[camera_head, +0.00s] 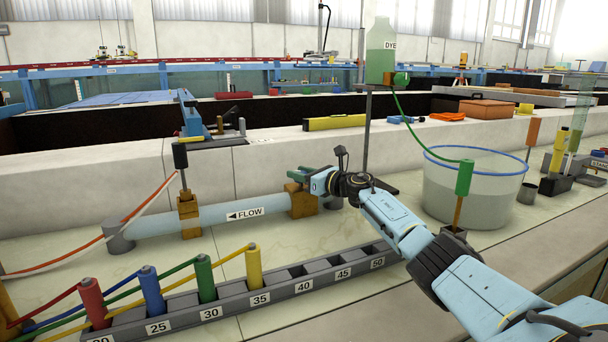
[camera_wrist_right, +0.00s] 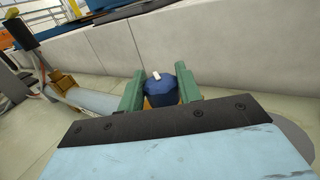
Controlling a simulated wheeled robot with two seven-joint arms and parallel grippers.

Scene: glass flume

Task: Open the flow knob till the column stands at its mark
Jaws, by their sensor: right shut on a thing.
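The flow pipe (camera_head: 220,216), a pale blue tube labelled FLOW with an arrow to the left, lies along the bench beside a stone wall. A brass valve block (camera_head: 303,201) sits near its right end. My right gripper (camera_head: 305,177) is over this block, its green fingers shut on the knob. In the right wrist view the blue knob (camera_wrist_right: 160,90), with a white pointer mark on top, is between the two fingers. In the head view the gripper hides the knob. A clear upright column (camera_head: 583,100) stands at the far right; I cannot read its level or mark. My left gripper is not in view.
A numbered rack (camera_head: 232,303) with several coloured plugs and leads lies in front of the pipe. A water tub (camera_head: 475,190) is right of my arm. A DYE bottle (camera_head: 381,58) stands on a post behind. A probe (camera_head: 181,165) rises from the pipe's left part.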

